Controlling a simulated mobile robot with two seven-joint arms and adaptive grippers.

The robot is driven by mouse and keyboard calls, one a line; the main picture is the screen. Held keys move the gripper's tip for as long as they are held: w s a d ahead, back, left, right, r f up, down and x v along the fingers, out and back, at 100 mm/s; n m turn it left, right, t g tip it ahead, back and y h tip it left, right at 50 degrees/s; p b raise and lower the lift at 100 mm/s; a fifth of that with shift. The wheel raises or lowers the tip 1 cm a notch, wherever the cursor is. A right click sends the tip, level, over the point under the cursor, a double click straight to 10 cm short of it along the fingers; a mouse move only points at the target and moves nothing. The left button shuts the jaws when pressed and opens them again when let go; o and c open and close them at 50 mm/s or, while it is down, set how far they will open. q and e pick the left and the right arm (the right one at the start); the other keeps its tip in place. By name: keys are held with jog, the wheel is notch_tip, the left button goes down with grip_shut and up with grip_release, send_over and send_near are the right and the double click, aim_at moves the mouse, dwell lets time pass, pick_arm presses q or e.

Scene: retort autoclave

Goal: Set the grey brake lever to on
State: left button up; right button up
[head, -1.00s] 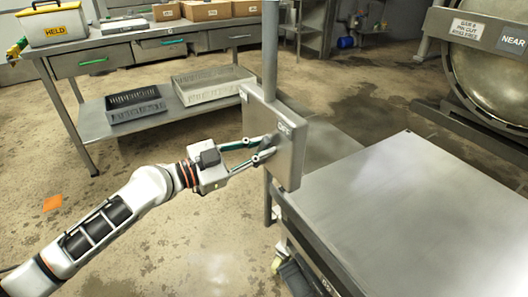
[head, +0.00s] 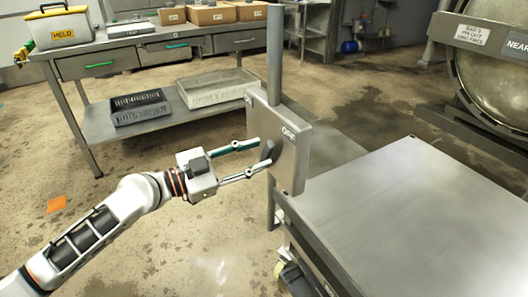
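The brake lever (head: 267,150) is a short dark grey handle on the face of a grey metal box (head: 291,160) fixed to a post. The lever stands nearly upright, leaning slightly. My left gripper (head: 262,155) comes in from the left with its two fingers spread, one above and one below, tips close to the lever. Whether a fingertip touches it I cannot tell. My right gripper is out of view.
The round autoclave door (head: 495,90) is at upper right.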

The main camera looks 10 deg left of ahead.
pick_arm(q)
jog(key=v, duration=0.9)
jog(key=shift+d, duration=0.1)
